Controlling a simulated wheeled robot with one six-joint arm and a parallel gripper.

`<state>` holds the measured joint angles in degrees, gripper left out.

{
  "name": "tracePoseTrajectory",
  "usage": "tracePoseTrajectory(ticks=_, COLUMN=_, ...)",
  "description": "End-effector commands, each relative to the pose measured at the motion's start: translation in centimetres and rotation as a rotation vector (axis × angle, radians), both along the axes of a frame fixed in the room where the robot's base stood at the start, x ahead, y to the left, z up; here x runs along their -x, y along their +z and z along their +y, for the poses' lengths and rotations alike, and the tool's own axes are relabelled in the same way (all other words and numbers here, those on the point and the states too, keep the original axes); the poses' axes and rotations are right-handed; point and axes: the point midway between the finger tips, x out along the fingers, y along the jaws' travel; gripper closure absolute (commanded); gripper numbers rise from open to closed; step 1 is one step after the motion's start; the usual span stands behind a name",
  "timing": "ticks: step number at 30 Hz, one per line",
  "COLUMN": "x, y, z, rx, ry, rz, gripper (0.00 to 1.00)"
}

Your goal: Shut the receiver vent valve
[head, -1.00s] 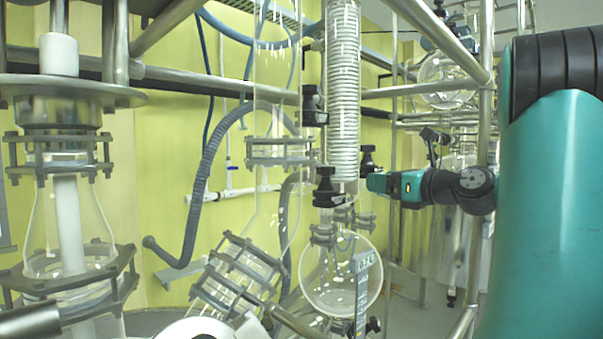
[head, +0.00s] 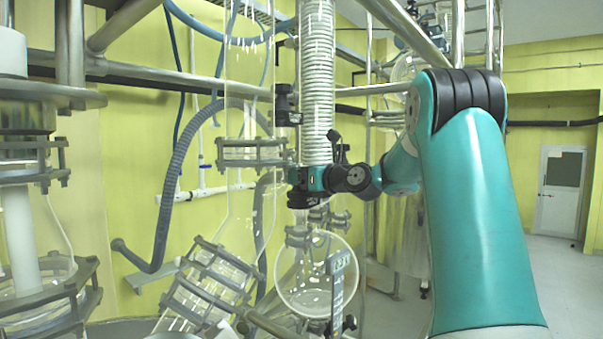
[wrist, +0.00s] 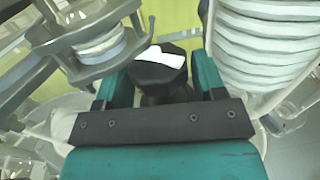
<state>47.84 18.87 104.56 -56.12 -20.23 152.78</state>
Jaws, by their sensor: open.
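The black valve knob (wrist: 158,74) with a white mark on its top stands between the two teal fingers of my gripper (wrist: 163,86) in the wrist view. The fingers are open, one on either side of the knob; whether either touches it I cannot tell. In the head view my gripper (head: 304,179) is at the foot of the coiled glass column, above the round receiver flask (head: 312,285). It hides the upper part of the knob there; a black lower part (head: 299,200) shows below it.
The coiled condenser (head: 317,85) rises right behind my gripper. Another black valve (head: 286,105) sits higher on its left. A clamped glass flange (head: 252,152) and grey hose (head: 183,150) are to the left. Steel rails cross above. Open floor lies at the right.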

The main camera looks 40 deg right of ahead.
Motion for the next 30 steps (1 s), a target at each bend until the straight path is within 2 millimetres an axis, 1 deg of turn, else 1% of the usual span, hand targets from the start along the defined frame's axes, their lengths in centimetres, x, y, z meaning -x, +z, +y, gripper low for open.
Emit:
tracePoseTrajectory(ticks=1, x=-0.42, y=0.07, z=0.06, rx=-0.001, ry=0.002, rz=0.000, gripper=0.37)
tracePoseTrajectory(ticks=4, x=-0.84, y=-0.02, z=-0.01, rx=-0.001, ry=-0.001, rz=0.001, gripper=0.37)
tracePoseTrajectory(ticks=12, x=-0.91, y=-0.04, z=-0.09, rx=-0.001, ry=-0.002, rz=0.000, gripper=0.37)
tracePoseTrajectory(ticks=14, x=-0.89, y=-0.04, z=-0.10, rx=0.000, ry=-0.002, rz=0.000, gripper=0.51)
tracePoseTrajectory(ticks=15, x=-0.89, y=-0.04, z=-0.10, rx=0.000, ry=-0.002, rz=0.000, gripper=0.60)
tracePoseTrajectory(ticks=16, x=-0.88, y=-0.03, z=-0.10, rx=0.000, ry=-0.002, rz=0.000, gripper=0.67)
tracePoseTrajectory(ticks=17, x=-0.88, y=-0.04, z=-0.10, rx=0.000, ry=-0.002, rz=0.000, gripper=0.71)
tracePoseTrajectory(ticks=22, x=-0.93, y=0.19, z=0.02, rx=-0.003, ry=-0.021, rz=0.001, gripper=0.71)
tracePoseTrajectory(ticks=25, x=-1.00, y=0.55, z=0.12, rx=-0.004, ry=-0.085, rz=0.001, gripper=0.71)
tracePoseTrajectory(ticks=30, x=-1.06, y=0.53, z=0.08, rx=-0.006, ry=-0.210, rz=0.003, gripper=0.71)
